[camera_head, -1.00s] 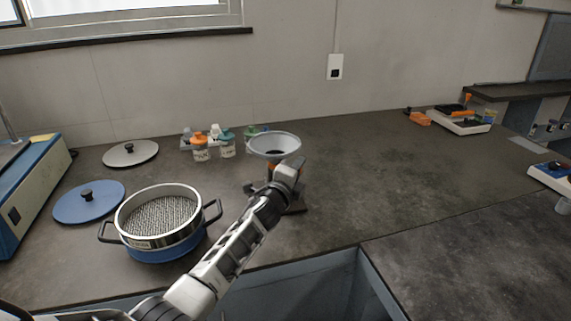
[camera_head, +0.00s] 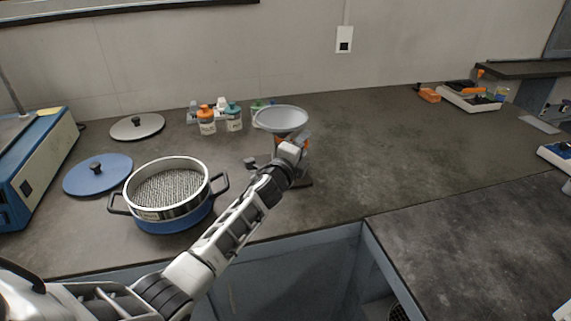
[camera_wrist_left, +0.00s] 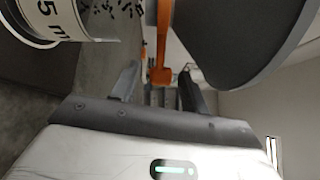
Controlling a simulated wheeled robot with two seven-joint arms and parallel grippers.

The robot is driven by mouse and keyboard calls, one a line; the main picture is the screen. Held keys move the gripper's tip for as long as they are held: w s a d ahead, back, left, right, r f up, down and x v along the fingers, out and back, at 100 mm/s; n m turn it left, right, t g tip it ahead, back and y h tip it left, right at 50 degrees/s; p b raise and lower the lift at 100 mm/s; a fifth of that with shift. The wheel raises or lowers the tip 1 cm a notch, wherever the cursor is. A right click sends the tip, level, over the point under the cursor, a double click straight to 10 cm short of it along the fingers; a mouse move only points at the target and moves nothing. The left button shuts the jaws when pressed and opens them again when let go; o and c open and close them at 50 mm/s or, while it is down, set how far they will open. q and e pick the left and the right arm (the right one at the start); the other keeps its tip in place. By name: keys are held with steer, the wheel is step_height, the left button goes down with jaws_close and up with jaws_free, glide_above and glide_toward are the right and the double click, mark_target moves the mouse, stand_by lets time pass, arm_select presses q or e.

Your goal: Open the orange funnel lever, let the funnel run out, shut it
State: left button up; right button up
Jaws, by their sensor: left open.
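The grey funnel (camera_head: 281,119) stands on the bench beyond my left arm, and its dark cone fills the upper right of the left wrist view (camera_wrist_left: 235,35). The orange lever (camera_wrist_left: 160,74) hangs in the left wrist view between the fingers of my left gripper (camera_wrist_left: 158,88), which is open. I cannot tell whether the fingers touch it. In the head view my left gripper (camera_head: 298,143) is at the funnel's outlet, with its fingertips largely hidden by the wrist. An orange part (camera_head: 305,137) of the funnel shows beside it.
A steel sieve (camera_head: 168,188) on a blue pan with black handles stands left of my arm. A blue lid (camera_head: 97,174) and a grey lid (camera_head: 137,127) lie behind it. Several small jars (camera_head: 206,121) stand by the wall.

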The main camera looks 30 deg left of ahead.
arm_select(q)
steer(key=s, duration=1.4)
steer(key=shift+s, duration=0.1)
